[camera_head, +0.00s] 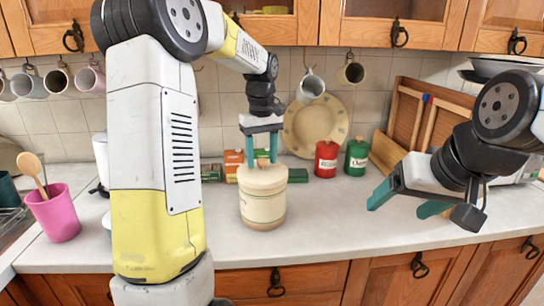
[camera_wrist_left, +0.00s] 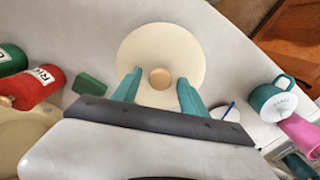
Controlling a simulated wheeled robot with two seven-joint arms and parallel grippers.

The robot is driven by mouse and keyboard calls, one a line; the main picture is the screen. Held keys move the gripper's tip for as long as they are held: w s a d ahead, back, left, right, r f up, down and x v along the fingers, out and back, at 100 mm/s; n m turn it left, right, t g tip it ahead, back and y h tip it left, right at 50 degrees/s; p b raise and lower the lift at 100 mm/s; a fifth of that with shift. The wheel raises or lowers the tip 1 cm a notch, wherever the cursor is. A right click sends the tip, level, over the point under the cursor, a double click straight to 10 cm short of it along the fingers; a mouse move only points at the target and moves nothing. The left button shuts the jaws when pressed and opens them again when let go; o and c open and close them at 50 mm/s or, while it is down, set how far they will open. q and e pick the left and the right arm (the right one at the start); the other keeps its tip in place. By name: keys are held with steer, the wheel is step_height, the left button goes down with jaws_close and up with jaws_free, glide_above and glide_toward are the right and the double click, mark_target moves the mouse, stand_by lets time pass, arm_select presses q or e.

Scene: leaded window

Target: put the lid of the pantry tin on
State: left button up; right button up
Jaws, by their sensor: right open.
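The pantry tin (camera_head: 262,210) is a cream canister with thin green bands, standing upright on the counter. Its cream lid (camera_head: 263,180) lies on top of the tin, looking about level; I cannot tell if it is fully seated. The lid fills the upper middle of the left wrist view (camera_wrist_left: 160,45), with a tan knob (camera_wrist_left: 160,78) at its centre. My left gripper (camera_head: 262,158) points down over the lid, its teal fingers apart on either side of the knob with gaps showing. My right gripper (camera_head: 405,204) is open and empty above the counter at the right.
A red canister (camera_head: 327,160) and a green one (camera_head: 357,157) stand behind, right of the tin, before a leaning plate (camera_head: 315,122). Small boxes (camera_head: 233,165) are behind the tin. A pink cup (camera_head: 53,213) is at left.

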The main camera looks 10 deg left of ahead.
mark_target(262, 159)
arm_select(q)
step_height(262, 159, up, 12)
steer(key=f, duration=0.1)
steer(key=s+r+m+t, duration=0.2)
steer(key=s+r, duration=0.1)
steer(key=s, duration=0.3)
steer(key=s+d+f+m+t+h, duration=0.1)
steer(key=s+f, duration=0.3)
steer(key=s, duration=0.5)
steer(key=s+d+f+m+t+h, duration=0.1)
steer(key=s+f+m+t, duration=0.2)
steer(key=s, duration=0.6)
step_height(262, 159, down, 2)
steer(key=shift+s+d+m, duration=0.2)
steer(key=shift+s+m, duration=0.05)
steer(key=shift+m, duration=0.45)
